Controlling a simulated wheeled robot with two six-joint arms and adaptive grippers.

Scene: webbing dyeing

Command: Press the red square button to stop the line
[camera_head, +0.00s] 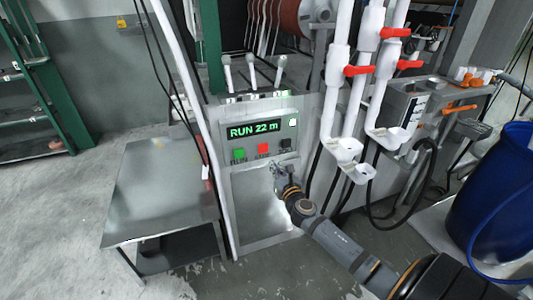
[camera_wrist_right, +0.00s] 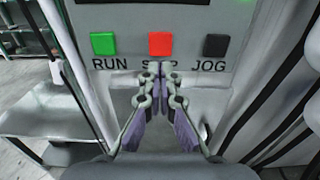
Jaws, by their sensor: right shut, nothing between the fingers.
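The red square button (camera_head: 263,149) sits in the middle of a row on the grey control panel, under a green display reading RUN 22 m. In the right wrist view the red button (camera_wrist_right: 160,44) is above my fingertips, with its label partly hidden behind them. A green button (camera_head: 239,154) marked RUN is to its left and a black button (camera_head: 286,144) marked JOG to its right. My right gripper (camera_head: 278,168) is shut and empty, just below the button row; it also shows in the right wrist view (camera_wrist_right: 153,68). I cannot tell the gap to the panel. My left gripper is not in view.
Three levers (camera_head: 252,72) stand above the display (camera_head: 255,131). White pipes with red valve handles (camera_head: 357,70) rise right of the panel. A metal table (camera_head: 160,190) stands at the left. A blue barrel (camera_head: 495,195) is at the right.

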